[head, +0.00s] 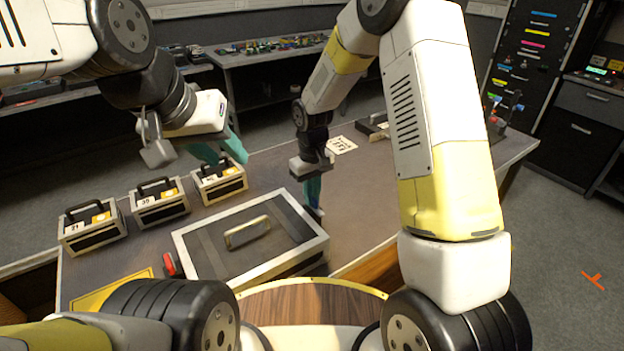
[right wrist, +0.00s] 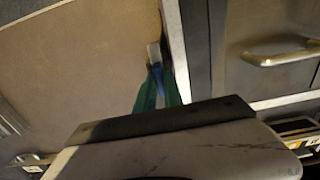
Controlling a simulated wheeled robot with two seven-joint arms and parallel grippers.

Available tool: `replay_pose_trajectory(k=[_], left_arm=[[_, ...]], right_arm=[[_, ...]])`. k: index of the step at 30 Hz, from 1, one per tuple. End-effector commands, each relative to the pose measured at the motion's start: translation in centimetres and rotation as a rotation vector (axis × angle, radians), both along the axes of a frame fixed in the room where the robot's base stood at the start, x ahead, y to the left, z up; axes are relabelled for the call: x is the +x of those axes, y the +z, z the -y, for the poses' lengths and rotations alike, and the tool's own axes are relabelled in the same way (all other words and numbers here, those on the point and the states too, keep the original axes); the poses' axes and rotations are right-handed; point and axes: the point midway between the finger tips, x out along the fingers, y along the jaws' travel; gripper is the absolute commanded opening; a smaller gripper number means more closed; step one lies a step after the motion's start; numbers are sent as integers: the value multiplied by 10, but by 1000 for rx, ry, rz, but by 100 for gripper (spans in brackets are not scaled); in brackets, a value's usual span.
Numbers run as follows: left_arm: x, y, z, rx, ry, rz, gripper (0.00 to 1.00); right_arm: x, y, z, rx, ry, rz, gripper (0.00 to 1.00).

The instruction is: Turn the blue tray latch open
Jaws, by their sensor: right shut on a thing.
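The tray is a dark, lidded case (head: 200,262) with pale metal edges and a handle (head: 247,232) on top, lying on the table. The blue latch (right wrist: 159,82) shows in the right wrist view at the case's edge, with a pale end piece beyond it. My right gripper (right wrist: 157,88) has its green fingers shut on the latch, one on each side. In the head view my right gripper (head: 314,203) points down at the case's right side, and its fingers mostly hide the latch. My left gripper (head: 224,155) is open and empty above the small boxes.
Several small handled boxes (head: 160,203) stand in a row left of the case. A red latch (head: 169,264) is on the case's left side.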

Motion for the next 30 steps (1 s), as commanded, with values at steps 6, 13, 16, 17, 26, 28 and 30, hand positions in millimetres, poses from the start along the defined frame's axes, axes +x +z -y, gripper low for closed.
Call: replay_pose_trajectory(k=[6,13,16,17,26,28,30], left_arm=[[0,0,0,0,0,0,36],[0,0,0,0,0,0,36],[0,0,0,0,0,0,36],[0,0,0,0,0,0,36],[0,0,0,0,0,0,36],[0,0,0,0,0,0,36],[0,0,0,0,0,0,36]], right_arm=[[1,1,0,0,12,2,0],[1,1,0,0,12,2,0],[1,1,0,0,12,2,32],[1,0,0,0,11,2,34],[0,1,0,1,10,1,34],[1,5,0,0,10,1,34],[1,14,0,1,10,3,34]])
